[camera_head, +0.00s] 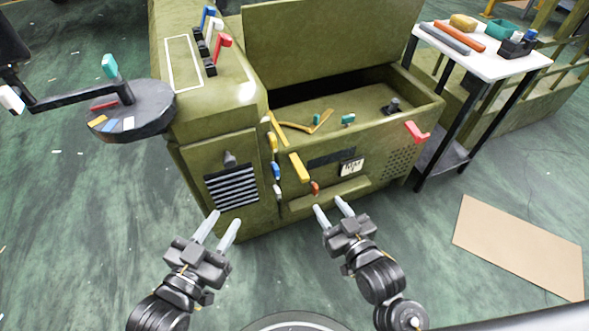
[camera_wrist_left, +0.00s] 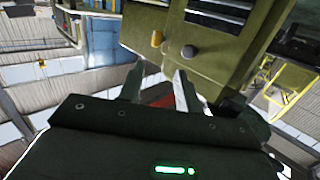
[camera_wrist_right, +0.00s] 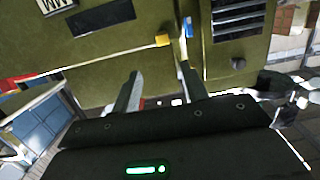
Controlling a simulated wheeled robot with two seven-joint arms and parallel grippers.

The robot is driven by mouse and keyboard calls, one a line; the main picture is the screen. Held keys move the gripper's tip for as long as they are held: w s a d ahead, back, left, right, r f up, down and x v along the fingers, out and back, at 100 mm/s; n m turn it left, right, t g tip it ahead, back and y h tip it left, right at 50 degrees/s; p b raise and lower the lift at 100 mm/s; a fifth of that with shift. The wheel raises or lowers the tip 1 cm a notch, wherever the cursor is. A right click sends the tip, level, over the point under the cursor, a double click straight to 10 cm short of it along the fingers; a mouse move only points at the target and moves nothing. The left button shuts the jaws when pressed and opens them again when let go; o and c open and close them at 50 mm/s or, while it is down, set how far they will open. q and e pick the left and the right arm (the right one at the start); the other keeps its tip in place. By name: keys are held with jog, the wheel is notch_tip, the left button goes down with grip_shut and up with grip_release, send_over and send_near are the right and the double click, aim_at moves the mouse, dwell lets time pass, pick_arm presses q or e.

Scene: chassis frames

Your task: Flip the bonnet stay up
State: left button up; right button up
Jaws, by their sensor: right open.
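The olive machine's bonnet (camera_head: 330,42) stands raised behind an open bay. A thin yellow bent rod (camera_head: 298,127), which looks like the bonnet stay, lies low across the bay's front left. A yellow lever (camera_head: 299,167) sticks out at the front edge, and its yellow end shows in the right wrist view (camera_wrist_right: 162,40). My left gripper (camera_head: 225,218) is open and empty in front of the slatted grille. My right gripper (camera_head: 329,204) is open and empty, below and right of the yellow lever, clear of the machine. The rod's pivot cannot be made out.
A red handle (camera_head: 417,132) juts from the bay's right front corner. Small yellow, blue and white levers line the front left. A round dark console (camera_head: 130,115) stands at left, a white-topped cart (camera_head: 490,62) at right. A cardboard sheet (camera_head: 520,245) lies on open floor.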

aim_at(306, 180)
jog(key=shift+t, duration=0.9)
jog(key=w+a, duration=0.1)
jog(key=w, duration=0.1)
jog(key=w+a+f, duration=0.1)
jog(key=w, duration=0.1)
jog(key=w+a+f, duration=0.1)
jog(key=w, duration=0.1)
jog(key=shift+a+f+b, duration=0.1)
jog(key=shift+f+b, duration=0.05)
jog(key=shift+b, duration=0.25)
jog(key=b+x, duration=0.2)
jog(key=x, duration=0.6)
jog(key=shift+w+f, duration=0.1)
jog(key=shift+w, duration=0.15)
pick_arm(q)
notch_tip(306, 180, up, 8)
jog(key=s+t+h, duration=0.1)
jog(key=t+h, duration=0.3)
jog(key=t, duration=0.2)
jog(key=shift+s+d+m, duration=0.25)
jog(key=shift+s+m, duration=0.05)
jog(key=shift+s, duration=0.05)
pick_arm(e)
jog(key=shift+w+a, duration=0.2)
jog(key=shift+w, duration=0.45)
jog(key=shift+c, duration=0.3)
grip_shut()
